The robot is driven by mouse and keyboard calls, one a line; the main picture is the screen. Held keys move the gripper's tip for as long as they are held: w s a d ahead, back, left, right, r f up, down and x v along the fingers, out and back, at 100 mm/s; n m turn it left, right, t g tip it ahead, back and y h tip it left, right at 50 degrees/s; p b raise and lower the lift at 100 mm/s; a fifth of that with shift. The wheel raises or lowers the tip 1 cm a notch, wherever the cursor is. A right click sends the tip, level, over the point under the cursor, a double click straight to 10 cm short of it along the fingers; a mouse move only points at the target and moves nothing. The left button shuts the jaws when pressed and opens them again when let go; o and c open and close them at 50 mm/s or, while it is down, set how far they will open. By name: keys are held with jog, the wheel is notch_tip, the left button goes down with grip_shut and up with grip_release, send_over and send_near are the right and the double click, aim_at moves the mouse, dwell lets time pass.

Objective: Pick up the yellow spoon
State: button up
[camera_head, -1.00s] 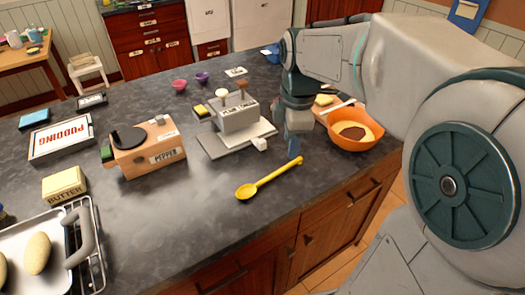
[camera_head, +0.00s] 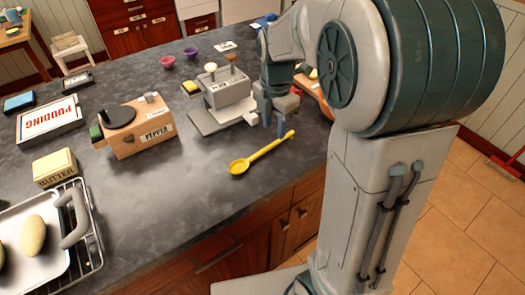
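The yellow spoon (camera_head: 262,152) lies on the dark countertop near its front edge. Its bowl points to the lower left and its handle to the upper right. My gripper (camera_head: 274,120) points down just above and behind the handle end of the spoon. Its two fingers look apart, with nothing visible between them. The fingertips are close to the handle, but I cannot tell whether they touch it.
A grey toy-like machine (camera_head: 222,98) stands just left of my gripper. A wooden pepper box (camera_head: 135,128), a pudding box (camera_head: 50,117), butter (camera_head: 55,167) and a tray on a rack (camera_head: 35,262) are further left. The orange bowl (camera_head: 326,103) is mostly hidden behind my arm. Counter left of the spoon is clear.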

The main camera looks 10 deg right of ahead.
aim_at(273, 143)
jog(key=shift+f, duration=2.75)
grip_shut()
